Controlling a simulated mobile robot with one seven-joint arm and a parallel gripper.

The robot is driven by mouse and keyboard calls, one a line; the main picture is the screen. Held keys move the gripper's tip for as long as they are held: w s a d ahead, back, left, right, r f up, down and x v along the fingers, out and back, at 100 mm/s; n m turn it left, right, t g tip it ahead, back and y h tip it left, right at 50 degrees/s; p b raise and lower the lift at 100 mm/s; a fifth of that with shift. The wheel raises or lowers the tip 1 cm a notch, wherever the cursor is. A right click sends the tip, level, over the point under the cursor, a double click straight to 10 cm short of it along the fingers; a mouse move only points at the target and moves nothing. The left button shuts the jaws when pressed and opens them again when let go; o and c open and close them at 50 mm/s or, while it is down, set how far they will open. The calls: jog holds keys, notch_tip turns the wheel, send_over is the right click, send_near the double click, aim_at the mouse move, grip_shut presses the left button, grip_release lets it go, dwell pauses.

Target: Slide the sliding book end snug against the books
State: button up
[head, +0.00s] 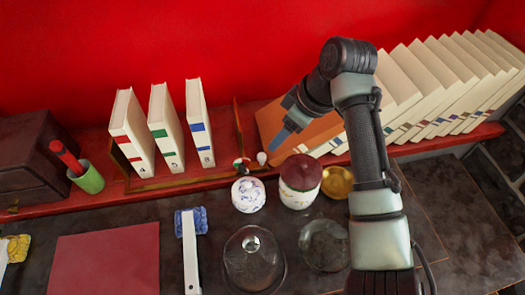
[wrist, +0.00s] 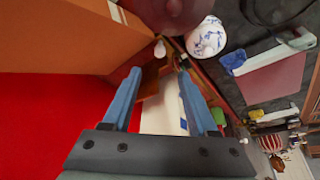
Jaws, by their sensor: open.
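Three upright white books stand apart on the red shelf in the head view: one with a red band (head: 132,135), one green (head: 165,130), one blue (head: 199,125). They stand along a low wooden holder (head: 165,182). Its thin upright wooden book end (head: 238,128) is right of the blue book, with a gap between them. My gripper (head: 274,146) is open, right of the book end and in front of an orange-brown panel (head: 310,135). In the wrist view my gripper (wrist: 160,74) has its fingers apart; a brown wooden part (wrist: 151,108) and a white book (wrist: 169,112) show between and beyond them.
Small figures (head: 242,163), a white-blue jar (head: 248,194) and a dark-lidded jar (head: 300,181) stand close in front. Leaning white books (head: 440,85) fill the right. A green cup (head: 88,178) and dark box (head: 35,155) are at left.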

aim_at(263, 156)
jog(key=x, duration=1.1)
jog(key=shift+w+a+p, duration=0.1)
jog(key=shift+a+p, duration=0.05)
jog(key=shift+p, duration=0.15)
grip_shut()
dwell(0.8)
